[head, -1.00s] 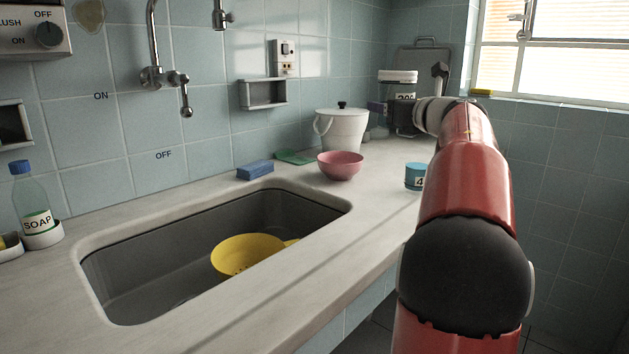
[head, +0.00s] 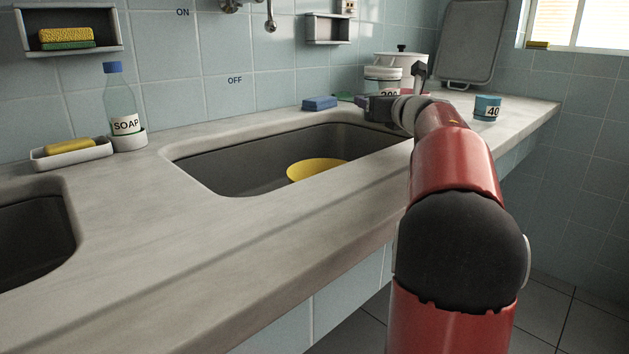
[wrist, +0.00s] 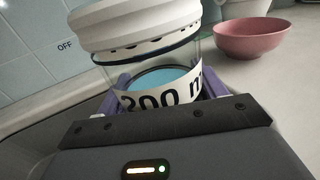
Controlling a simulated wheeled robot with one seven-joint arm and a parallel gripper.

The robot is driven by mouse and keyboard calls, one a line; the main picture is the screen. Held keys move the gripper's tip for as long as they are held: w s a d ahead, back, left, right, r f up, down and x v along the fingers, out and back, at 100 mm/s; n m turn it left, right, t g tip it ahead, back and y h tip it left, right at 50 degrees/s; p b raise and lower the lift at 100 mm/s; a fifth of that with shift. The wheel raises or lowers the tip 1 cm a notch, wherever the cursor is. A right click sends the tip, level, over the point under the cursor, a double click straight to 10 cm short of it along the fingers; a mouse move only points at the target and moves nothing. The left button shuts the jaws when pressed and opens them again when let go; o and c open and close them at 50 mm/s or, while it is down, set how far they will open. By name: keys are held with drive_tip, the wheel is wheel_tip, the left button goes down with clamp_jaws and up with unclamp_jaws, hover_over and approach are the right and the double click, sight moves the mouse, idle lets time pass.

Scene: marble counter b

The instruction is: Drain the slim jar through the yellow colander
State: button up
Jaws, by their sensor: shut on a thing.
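The slim jar (head: 384,74) is clear with a white lid and a label reading "200". In the wrist view the jar (wrist: 160,97) shows something blue inside and fills the middle, slightly tilted in that picture. My gripper (head: 376,103) is shut on it; its purple fingers (wrist: 166,88) flank the jar. The jar appears held up near the right end of the sink. The yellow colander (head: 316,169) sits in the sink, left of and lower than my gripper. Its lower part is hidden by the sink edge.
The sink (head: 240,174) is set in the marble counter. A pink bowl (wrist: 253,40) and white lidded pail (head: 398,60) stand beyond the jar. A blue "40" container (head: 487,107) is right of my arm. A blue sponge (head: 320,103) and soap bottle (head: 121,110) line the back.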

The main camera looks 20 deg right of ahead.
idle(0.4)
drive_tip(key=shift+a+f+n+b, duration=0.15)
drive_tip(key=shift+n+b, duration=0.15)
drive_tip(key=shift+n, duration=0.2)
drive_tip(key=shift+a+f+n+b, duration=0.15)
drive_tip(key=shift+n+b, duration=0.1)
drive_tip(key=shift+n, duration=0.25)
drive_tip(key=shift+r+n, duration=0.3)
drive_tip(key=shift+w+a+r+n+p, duration=0.1)
drive_tip(key=shift+a+r+n+p, duration=0.25)
drive_tip(key=shift+n, duration=0.25)
drive_tip(key=shift+f+n+g+b, duration=0.3)
drive_tip(key=shift+f+n+b, duration=0.05)
drive_tip(key=shift+n, duration=0.15)
drive_tip(key=shift+w+a+f+n+b, duration=0.1)
drive_tip(key=shift+a+n+b, duration=0.15)
drive_tip(key=shift+n, duration=0.3)
drive_tip(key=shift+w+a+f+n+b, duration=0.15)
drive_tip(key=shift+a+n, duration=0.2)
drive_tip(key=shift+n, duration=0.2)
drive_tip(key=shift+s+n+g, duration=0.1)
drive_tip(key=shift+n+g, duration=0.2)
drive_tip(key=shift+n, duration=0.3)
drive_tip(key=shift+d+f+n+h+b, duration=0.2)
drive_tip(key=shift+n+h+b, duration=0.3)
drive_tip(key=shift+n, duration=0.5)
drive_tip(key=shift+r+n+p, duration=0.4)
drive_tip(key=shift+r+n, duration=0.25)
drive_tip(key=shift+n, duration=0.15)
